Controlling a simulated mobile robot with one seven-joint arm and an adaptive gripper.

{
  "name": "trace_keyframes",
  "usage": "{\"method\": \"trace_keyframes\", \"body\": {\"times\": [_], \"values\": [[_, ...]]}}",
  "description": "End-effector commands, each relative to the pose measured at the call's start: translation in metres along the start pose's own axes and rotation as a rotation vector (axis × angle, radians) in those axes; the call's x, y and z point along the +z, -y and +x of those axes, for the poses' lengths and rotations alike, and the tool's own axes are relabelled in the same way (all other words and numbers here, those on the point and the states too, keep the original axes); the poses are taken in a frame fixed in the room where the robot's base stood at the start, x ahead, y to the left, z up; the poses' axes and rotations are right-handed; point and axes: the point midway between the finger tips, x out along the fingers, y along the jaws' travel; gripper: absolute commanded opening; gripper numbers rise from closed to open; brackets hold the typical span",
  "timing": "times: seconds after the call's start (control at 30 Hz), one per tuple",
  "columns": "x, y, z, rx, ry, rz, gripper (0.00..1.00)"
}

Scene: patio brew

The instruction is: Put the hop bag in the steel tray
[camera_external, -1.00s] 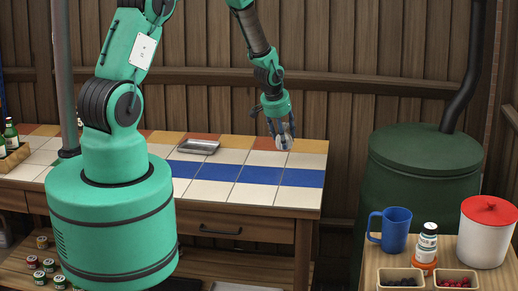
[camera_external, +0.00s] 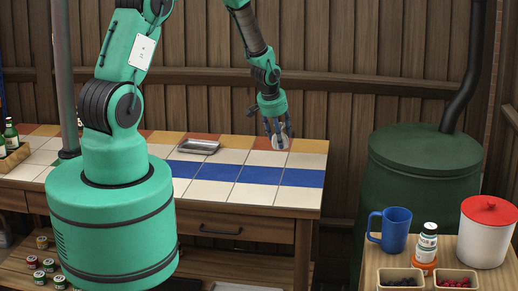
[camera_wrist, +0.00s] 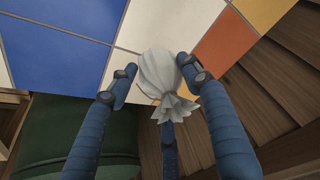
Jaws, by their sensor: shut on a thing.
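The hop bag (camera_wrist: 158,75) is a small white cloth pouch with a gathered neck. My gripper (camera_external: 279,137) is shut on it; in the wrist view, blue fingers (camera_wrist: 160,88) close around the bag. In the external view the pale bag (camera_external: 281,141) shows partly behind the fingers, near the right end of the tiled counter. The steel tray (camera_external: 198,146) is a shallow grey metal tray on the counter, left of my gripper. It looks empty. The tray is not in the wrist view.
The tiled counter (camera_external: 258,175) has free room between the tray and my gripper. A green barrel (camera_external: 425,165) stands to the right. A side table in front holds a blue mug (camera_external: 396,229), a red-lidded pot (camera_external: 486,235) and small bowls. A bottle crate (camera_external: 13,158) is at far left.

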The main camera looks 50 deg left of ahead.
Motion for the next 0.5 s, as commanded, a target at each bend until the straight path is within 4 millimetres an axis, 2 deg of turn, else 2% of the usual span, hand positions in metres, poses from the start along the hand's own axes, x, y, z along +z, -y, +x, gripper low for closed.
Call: {"method": "trace_keyframes", "body": {"times": [0.17,0.5], "values": [[0.009,0.026,-0.006,-0.021,0.005,-0.063,0.31],[0.043,0.098,-0.026,-0.089,0.021,-0.250,0.31]]}}
